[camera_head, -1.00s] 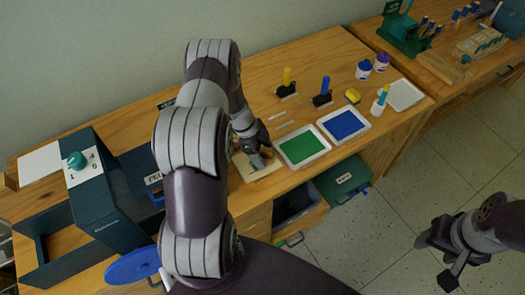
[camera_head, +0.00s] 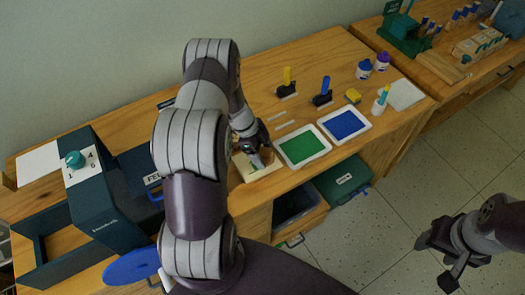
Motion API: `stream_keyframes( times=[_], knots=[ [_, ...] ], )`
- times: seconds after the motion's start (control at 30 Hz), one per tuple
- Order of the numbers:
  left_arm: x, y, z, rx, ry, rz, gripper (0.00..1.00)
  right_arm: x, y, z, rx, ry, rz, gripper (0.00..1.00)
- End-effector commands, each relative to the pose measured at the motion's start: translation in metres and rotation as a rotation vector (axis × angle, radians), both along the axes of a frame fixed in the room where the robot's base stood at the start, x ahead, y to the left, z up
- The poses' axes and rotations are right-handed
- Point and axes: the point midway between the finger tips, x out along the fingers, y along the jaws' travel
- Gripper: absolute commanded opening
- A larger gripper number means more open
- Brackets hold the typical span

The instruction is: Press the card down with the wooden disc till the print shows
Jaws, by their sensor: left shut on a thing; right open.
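My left gripper (camera_head: 257,159) is shut at a pale card (camera_head: 264,173) that lies on the wooden bench left of the green tray. It points down onto the card. What it grips, likely the wooden disc, is mostly hidden by its fingers and cannot be made out. No print can be made out on the visible part of the card. My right gripper (camera_head: 437,258) is open and empty, over the floor at the lower right.
A green ink tray (camera_head: 303,163) and a blue ink tray (camera_head: 367,130) lie right of the card. Two stamps with a yellow (camera_head: 287,75) and a blue handle (camera_head: 325,85) stand behind. An open drawer (camera_head: 312,221) juts out below. A dark box (camera_head: 105,190) stands at left.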

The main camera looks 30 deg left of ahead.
Motion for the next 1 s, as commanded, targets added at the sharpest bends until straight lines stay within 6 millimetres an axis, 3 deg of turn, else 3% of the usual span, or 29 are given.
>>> stream_keyframes(
  times=[0.47, 1.0],
  knots=[
    [-0.002, -0.001, 0.001, -0.002, 0.005, -0.001, 0.53, 0.0, 0.0, 0.002, 0.0, 0.0, 0.0, 0.56],
    [-0.001, 0.0, 0.062, 0.0, 0.001, -0.001, 0.53, 0.0, 0.0, 0.028, 0.0, 0.0, 0.0, 0.56]
  ],
)
